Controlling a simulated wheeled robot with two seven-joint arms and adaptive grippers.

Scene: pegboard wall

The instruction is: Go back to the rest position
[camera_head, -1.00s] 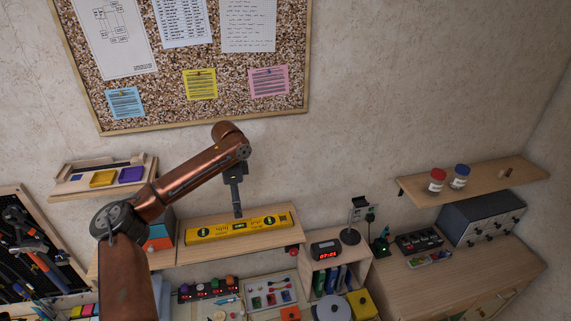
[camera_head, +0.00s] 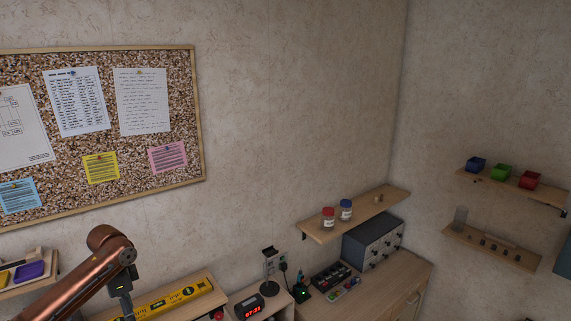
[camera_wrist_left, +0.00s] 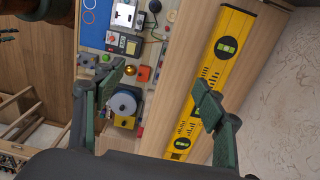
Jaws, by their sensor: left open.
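A yellow spirit level (camera_head: 180,297) lies on a wooden wall shelf at the bottom left of the head view. It also shows in the left wrist view (camera_wrist_left: 221,60), slanting down to the left. My left gripper (camera_wrist_left: 160,90) is open with nothing between its fingers. Its right finger overlaps the level in that picture; the exact gap between them is unclear. In the head view my left arm comes in at the lower left, and the gripper hangs down by the level, its tips near the bottom edge. My right gripper is not in view.
A shelf (camera_head: 375,212) with two jars stands right of centre, above a grey drawer box (camera_head: 370,243). Small bins sit on a far-right shelf (camera_head: 545,193). The corkboard (camera_head: 120,160) is at upper left.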

